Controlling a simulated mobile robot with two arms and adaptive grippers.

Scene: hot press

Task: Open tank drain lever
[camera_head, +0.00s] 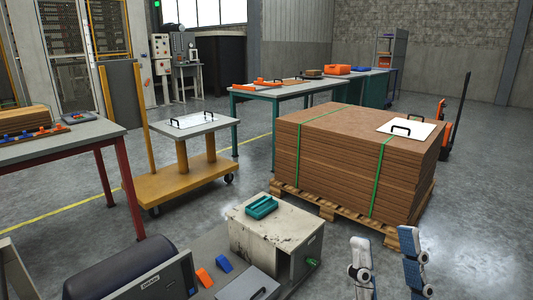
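No drain lever can be made out for certain. A dark rounded cylinder (120,267), possibly a tank, lies at the lower left, partly behind a grey labelled panel. A worn cream metal box (265,235) stands at the bottom centre. A small green fitting (312,262) sticks out at its lower right; whether it is a lever is unclear. My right gripper (384,237) is at the lower right, pointing up. Its two fingers stand wide apart with nothing between them. It is to the right of the box and apart from it. My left gripper is not in view.
A teal tray (262,207) sits on the box. Orange (205,277) and blue (223,263) pieces lie left of it. A pallet of brown boards (345,165) stands behind. A yellow cart (185,185) and workbench (60,142) are at left.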

